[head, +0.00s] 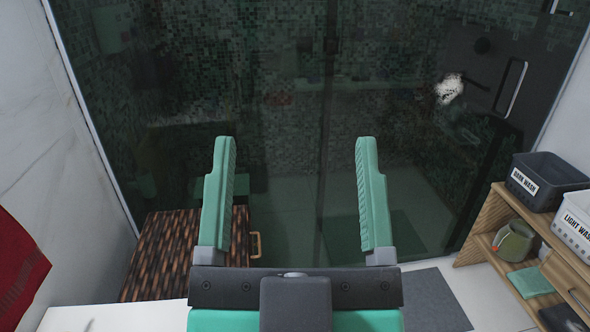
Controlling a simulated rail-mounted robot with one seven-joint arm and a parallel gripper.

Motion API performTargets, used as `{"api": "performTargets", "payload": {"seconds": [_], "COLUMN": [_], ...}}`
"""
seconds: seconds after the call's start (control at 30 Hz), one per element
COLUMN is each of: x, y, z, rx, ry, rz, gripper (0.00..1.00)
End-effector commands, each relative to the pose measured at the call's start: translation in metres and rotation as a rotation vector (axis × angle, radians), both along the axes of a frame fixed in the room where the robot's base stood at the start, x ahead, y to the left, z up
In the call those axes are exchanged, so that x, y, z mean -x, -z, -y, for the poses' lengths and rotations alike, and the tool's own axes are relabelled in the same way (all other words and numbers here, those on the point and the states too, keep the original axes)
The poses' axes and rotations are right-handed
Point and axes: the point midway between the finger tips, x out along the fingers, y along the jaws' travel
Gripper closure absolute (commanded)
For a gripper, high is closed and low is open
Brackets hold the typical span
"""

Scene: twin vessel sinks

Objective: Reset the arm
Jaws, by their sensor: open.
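My gripper (295,195) is in the middle of the head view, pointing forward. Its two green fingers are wide apart, with nothing between them. Its dark palm and green wrist show at the bottom edge. The fingers stand in front of a dark glass shower screen (300,120), and I cannot tell how far they are from it. The rest of my arm is out of view.
At right, a wooden shelf unit (484,245) holds a dark basket (548,180), a white basket (575,222), a green pot (514,243) and a folded green cloth (530,282). A woven brown hamper (165,255) and a red towel (18,270) are at left. A grey mat (435,300) lies on the floor.

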Motion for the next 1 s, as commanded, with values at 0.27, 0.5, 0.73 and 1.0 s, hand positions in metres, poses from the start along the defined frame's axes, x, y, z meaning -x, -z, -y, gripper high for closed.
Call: {"api": "performTargets", "payload": {"seconds": [0.27,0.5,0.73,1.0], "x": [-0.001,-0.001,-0.001,-0.001], "y": [-0.056,-0.182,-0.301,-0.394], "z": [-0.001,-0.002,-0.004,-0.006], "rx": [-0.002,-0.004,-0.007,-0.009], "ry": [-0.005,-0.013,-0.021,-0.029], "rz": [-0.003,-0.004,-0.006,-0.006], "gripper": [0.24,0.24,0.24,0.24]}}
